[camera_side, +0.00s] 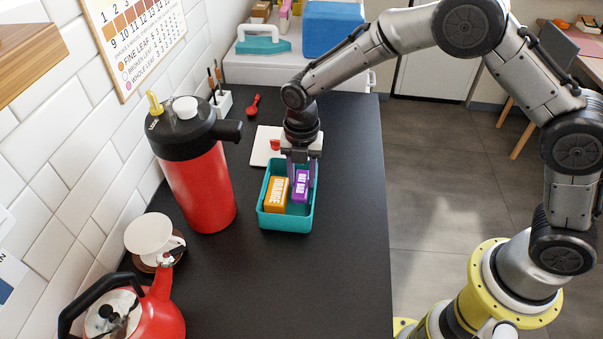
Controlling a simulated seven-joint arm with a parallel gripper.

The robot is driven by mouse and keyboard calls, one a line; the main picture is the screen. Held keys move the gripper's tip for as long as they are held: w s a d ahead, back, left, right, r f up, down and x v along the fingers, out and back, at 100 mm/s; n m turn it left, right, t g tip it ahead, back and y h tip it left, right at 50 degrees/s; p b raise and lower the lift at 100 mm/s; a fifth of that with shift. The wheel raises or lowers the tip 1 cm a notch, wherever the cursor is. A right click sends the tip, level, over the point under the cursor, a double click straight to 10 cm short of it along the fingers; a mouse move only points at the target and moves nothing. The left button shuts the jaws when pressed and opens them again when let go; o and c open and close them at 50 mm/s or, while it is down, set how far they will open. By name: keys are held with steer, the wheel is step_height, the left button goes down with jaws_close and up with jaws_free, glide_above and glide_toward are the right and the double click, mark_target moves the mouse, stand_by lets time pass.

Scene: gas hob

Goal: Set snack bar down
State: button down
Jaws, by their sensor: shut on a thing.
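A purple snack bar (301,186) with white lettering stands inside a teal tray (285,225) on the dark counter. My gripper (302,178) points down over the right part of the tray and is shut on the purple bar. An orange box (275,194) with white lettering is in the tray, to the left of the bar. Whether the bar's underside touches the tray floor cannot be told from this view.
A red and black pump flask (196,185) stands left of the tray. A red kettle (140,315) and a white dripper cup (152,237) are at the front left. A white board (262,150) lies behind the tray. The counter (320,275) in front is clear.

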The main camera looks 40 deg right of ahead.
mark_target(302, 181)
steer(key=shift+c, duration=2.3)
jaws_free()
step_height(302, 181, up, 13)
steer(key=shift+r, duration=0.2)
